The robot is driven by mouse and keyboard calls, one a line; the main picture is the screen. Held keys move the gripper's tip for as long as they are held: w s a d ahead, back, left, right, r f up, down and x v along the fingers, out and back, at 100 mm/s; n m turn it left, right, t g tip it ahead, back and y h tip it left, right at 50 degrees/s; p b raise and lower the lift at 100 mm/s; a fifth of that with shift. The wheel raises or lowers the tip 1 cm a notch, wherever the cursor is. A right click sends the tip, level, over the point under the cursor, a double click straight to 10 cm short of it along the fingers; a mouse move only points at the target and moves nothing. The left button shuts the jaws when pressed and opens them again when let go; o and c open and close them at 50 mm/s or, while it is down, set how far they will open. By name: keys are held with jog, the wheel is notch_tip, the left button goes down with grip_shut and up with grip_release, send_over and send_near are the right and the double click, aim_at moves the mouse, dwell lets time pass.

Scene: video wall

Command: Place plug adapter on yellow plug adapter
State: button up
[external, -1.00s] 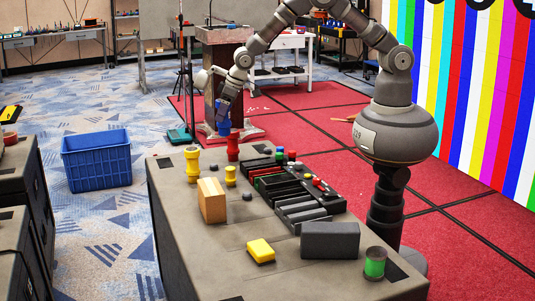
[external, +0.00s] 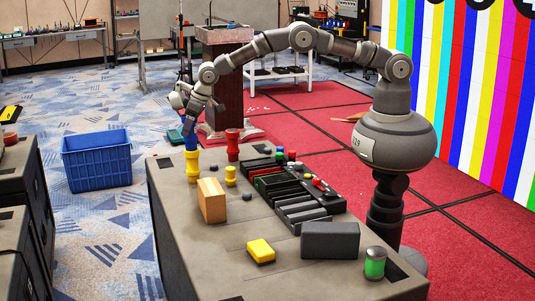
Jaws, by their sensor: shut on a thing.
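My gripper (external: 190,127) is shut on a blue plug adapter (external: 191,143) near the far left corner of the table. The blue adapter is upright, directly above the tall yellow plug adapter (external: 192,168), and its lower end appears to meet the yellow one's top. I cannot tell whether it rests there or hangs just above. The yellow adapter stands upright on the table. A red plug adapter (external: 232,146) stands upright to its right, apart from it.
On the grey table (external: 205,265) are a wooden block (external: 212,201), a small yellow piece (external: 230,176), a yellow block (external: 261,251), a black divided tray (external: 297,210), a dark grey block (external: 330,240) and a green jar (external: 375,263). A blue crate (external: 97,160) sits on the floor.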

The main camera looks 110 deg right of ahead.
jog(key=o, duration=1.2)
jog(key=shift+c, duration=0.2)
jog(key=p+v, duration=0.2)
jog(key=v, duration=1)
jog(key=s+a+r+n+t, duration=0.1)
jog(key=s+a+r+t, duration=0.3)
jog(key=r, duration=1.1)
jog(key=w+a+r+n+t, duration=0.1)
jog(key=a+r, duration=0.4)
jog(key=r, duration=1.1)
jog(key=s+a+r+n+t+y, duration=0.1)
jog(key=s+a+r+t, duration=0.2)
jog(key=s+r, duration=0.8)
jog(key=s+a+r+n+t+y, duration=0.1)
jog(key=s+a+r+n+t, duration=0.1)
jog(key=s+a+r, duration=0.5)
jog(key=s+r+t, duration=0.1)
jog(key=s+r, duration=0.4)
jog(key=r, duration=0.4)
jog(key=shift+s+r, duration=0.15)
jog(key=shift+r, duration=0.25)
